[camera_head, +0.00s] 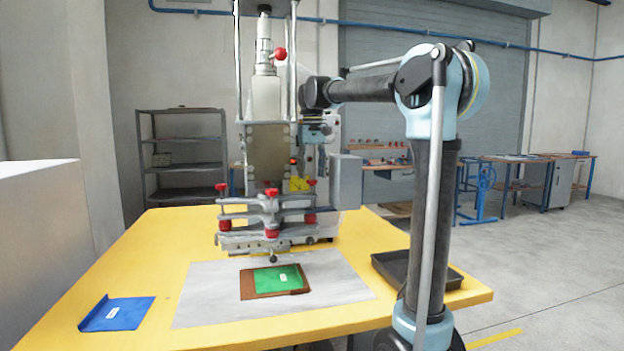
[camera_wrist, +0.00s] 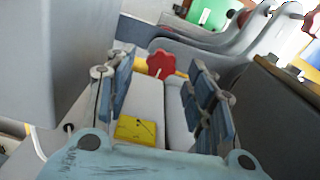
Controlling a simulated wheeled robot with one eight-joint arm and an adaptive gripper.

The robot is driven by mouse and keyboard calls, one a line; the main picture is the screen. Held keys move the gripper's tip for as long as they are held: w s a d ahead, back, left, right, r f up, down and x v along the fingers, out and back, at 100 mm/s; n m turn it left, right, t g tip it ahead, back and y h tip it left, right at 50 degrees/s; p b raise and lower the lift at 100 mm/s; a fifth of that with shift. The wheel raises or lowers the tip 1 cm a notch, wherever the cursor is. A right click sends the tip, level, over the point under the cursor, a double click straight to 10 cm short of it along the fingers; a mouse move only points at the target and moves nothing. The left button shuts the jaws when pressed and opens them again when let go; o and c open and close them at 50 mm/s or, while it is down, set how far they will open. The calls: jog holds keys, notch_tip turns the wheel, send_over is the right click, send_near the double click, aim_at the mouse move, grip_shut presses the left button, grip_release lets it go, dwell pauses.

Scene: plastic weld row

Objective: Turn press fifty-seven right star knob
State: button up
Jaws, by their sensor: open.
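The press (camera_head: 266,150) stands at the back of the yellow table. Its clamp frame carries red star knobs, with the right star knob (camera_head: 311,182) at the frame's upper right. My gripper (camera_head: 318,138) is beside the press column, above that knob, partly hidden among the press parts. In the wrist view, my gripper (camera_wrist: 160,72) has its blue-grey fingers spread apart with nothing held. A red star knob (camera_wrist: 161,64) shows in the gap between the fingertips, apparently beyond them. I cannot tell whether either finger touches it.
A yellow plate (camera_wrist: 135,130) shows between the fingers, and grey press bodies lie close on both sides. A brown and green folder (camera_head: 278,279) lies on the pale mat (camera_head: 200,290). A blue folder (camera_head: 116,313) lies left, a black tray (camera_head: 389,268) right. A grey box (camera_head: 346,181) is near the gripper.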

jog(key=shift+f, duration=0.95)
jog(key=c, duration=1.1)
